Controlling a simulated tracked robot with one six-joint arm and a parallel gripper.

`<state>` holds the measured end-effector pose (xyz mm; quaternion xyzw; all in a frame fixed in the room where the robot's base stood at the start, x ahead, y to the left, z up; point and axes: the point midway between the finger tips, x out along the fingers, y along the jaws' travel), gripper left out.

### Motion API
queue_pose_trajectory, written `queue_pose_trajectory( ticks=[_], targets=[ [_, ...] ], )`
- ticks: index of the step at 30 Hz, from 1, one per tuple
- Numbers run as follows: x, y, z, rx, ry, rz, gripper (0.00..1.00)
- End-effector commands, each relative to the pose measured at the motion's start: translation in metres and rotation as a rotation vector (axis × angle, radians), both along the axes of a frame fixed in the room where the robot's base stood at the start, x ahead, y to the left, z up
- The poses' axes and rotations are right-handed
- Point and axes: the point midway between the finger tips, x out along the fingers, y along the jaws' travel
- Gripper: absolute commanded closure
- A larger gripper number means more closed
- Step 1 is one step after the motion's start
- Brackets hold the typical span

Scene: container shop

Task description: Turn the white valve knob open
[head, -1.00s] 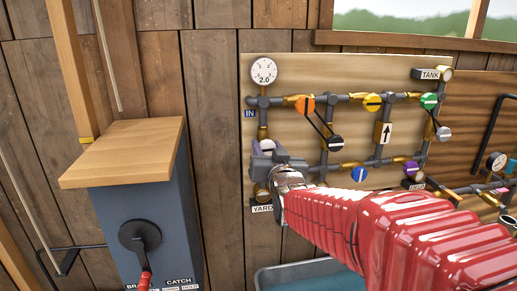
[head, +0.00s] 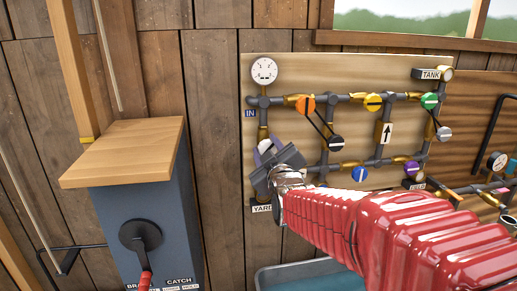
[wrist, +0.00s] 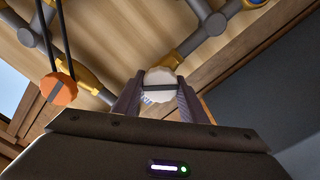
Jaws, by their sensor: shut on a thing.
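The white valve knob (wrist: 158,78) shows in the wrist view as a pale round cap with a dark bar across it. My gripper (wrist: 159,93) has one finger on each side of the knob and is shut on it. In the head view my gripper (head: 270,167) is at the lower left of the pipe board (head: 347,75), above the YARD label (head: 262,208), and is tilted. It hides most or all of the knob there.
A white round gauge (head: 264,70) sits above. Orange (head: 305,106), yellow (head: 373,102), green (head: 429,101), blue (head: 359,174) and purple (head: 412,168) knobs share the pipework. A blue-grey cabinet (head: 140,215) with a wooden top stands left. A tray (head: 300,276) lies below.

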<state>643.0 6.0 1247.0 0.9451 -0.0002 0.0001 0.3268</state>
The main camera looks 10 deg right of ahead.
Motion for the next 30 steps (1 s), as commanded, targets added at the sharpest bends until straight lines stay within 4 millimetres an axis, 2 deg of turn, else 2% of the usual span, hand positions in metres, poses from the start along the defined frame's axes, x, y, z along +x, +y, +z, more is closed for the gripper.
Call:
queue_pose_trajectory(
  ticks=[18, 30],
  targets=[
    [-0.0001, 0.003, -0.0034, -0.555, 0.002, 0.004, 0.84],
    [-0.0002, 0.0037, -0.005, -0.717, 0.004, 0.006, 0.84]
  ],
)
